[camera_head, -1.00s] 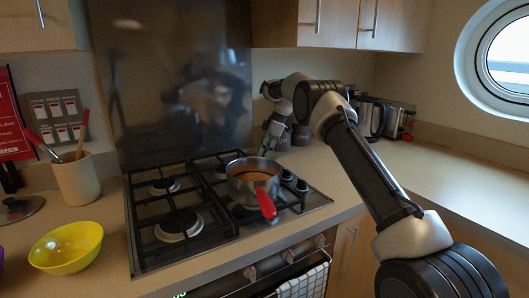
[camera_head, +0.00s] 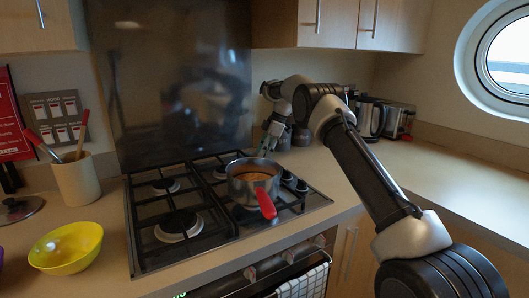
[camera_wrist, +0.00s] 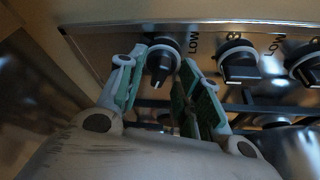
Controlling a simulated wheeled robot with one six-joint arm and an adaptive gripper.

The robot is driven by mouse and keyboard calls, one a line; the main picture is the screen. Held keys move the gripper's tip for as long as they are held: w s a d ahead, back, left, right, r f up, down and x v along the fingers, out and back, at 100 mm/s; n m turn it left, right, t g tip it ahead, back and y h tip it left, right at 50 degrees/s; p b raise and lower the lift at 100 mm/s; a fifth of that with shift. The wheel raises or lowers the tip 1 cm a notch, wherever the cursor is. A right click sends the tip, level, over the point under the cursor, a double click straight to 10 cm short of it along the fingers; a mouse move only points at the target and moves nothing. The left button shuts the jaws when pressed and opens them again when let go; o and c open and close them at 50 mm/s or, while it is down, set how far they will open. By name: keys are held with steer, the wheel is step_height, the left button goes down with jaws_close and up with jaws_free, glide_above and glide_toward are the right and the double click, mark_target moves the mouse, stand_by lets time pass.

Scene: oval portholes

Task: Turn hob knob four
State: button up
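The hob (camera_head: 235,232) is a dark steel plate with black grates, and its knobs run along the right side. In the wrist view a black knob with a pale ring (camera_wrist: 163,58) sits between the fingertips of my gripper (camera_wrist: 165,66). The fingers are apart, one on each side of this knob, and I cannot tell whether they touch it. Two more black knobs, a middle one (camera_wrist: 239,62) and one at the right edge (camera_wrist: 308,66), stand in the same row. In the head view my gripper (camera_head: 268,147) points down at the hob's far right corner, behind the pot.
A steel pot (camera_head: 243,188) with orange-brown contents and a red handle (camera_head: 266,204) stands on the hob, close to the knobs. A kettle (camera_head: 371,118) and toaster (camera_head: 398,122) stand at the back. The right-hand worktop (camera_head: 460,175) is clear. A yellow bowl (camera_head: 66,255) is at left.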

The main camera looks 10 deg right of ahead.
steer(key=shift+r, duration=0.1)
steer(key=v, duration=1.1)
steer(key=shift+d+r, duration=0.25)
steer(key=shift+r, duration=0.1)
